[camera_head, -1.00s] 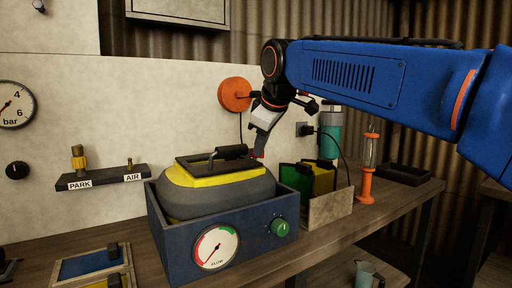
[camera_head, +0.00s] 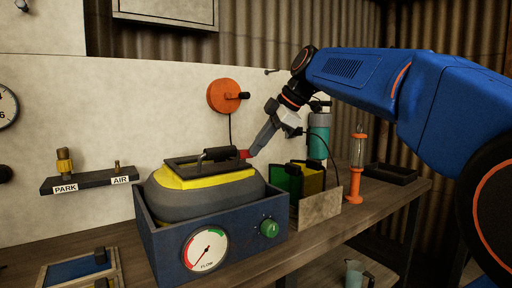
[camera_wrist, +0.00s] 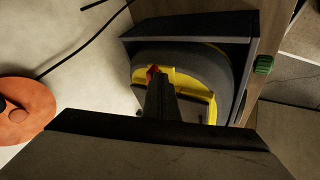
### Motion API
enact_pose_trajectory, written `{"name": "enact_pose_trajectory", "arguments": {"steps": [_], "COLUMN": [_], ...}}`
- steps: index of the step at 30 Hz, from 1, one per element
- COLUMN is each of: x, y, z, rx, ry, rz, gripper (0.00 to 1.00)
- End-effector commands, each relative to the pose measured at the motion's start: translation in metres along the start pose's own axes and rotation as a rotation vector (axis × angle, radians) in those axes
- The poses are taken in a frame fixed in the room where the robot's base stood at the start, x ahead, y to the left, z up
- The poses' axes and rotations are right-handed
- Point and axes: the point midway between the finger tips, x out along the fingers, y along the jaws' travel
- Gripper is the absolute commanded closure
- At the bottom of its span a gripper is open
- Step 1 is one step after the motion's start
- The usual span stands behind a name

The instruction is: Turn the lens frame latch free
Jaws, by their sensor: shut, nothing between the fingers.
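The grey and yellow helmet (camera_head: 205,195) sits in a blue box (camera_head: 205,245), with a black lens frame (camera_head: 180,163) on top. A black bar (camera_head: 218,153) lies across the frame's right end. A small red piece (camera_head: 244,154) shows at the right of this bar; I cannot tell whether it is the latch or part of a fingertip. My gripper (camera_head: 250,150) is shut and reaches down from the right, with its tip at the red piece. In the wrist view, the dark fingers cover part of the frame, and the red piece (camera_wrist: 152,73) shows at their end. Contact is unclear.
An orange reel (camera_head: 223,96) hangs on the wall behind. Right of the box are a green and yellow holder (camera_head: 300,180), an orange lamp (camera_head: 356,170) and a dark tray (camera_head: 390,173). A shelf marked PARK and AIR (camera_head: 90,183) is at left.

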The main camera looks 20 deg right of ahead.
Motion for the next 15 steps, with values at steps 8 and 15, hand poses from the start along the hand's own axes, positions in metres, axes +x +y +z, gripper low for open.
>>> {"name": "enact_pose_trajectory", "arguments": {"steps": [8, 15], "x": [0.0013, 0.0014], "y": [0.0047, 0.0069], "z": [0.0041, 0.0054], "rx": [0.002, 0.002], "ry": [-0.001, -0.003], "rz": [0.000, 0.002], "gripper": [1.00, 1.00]}}
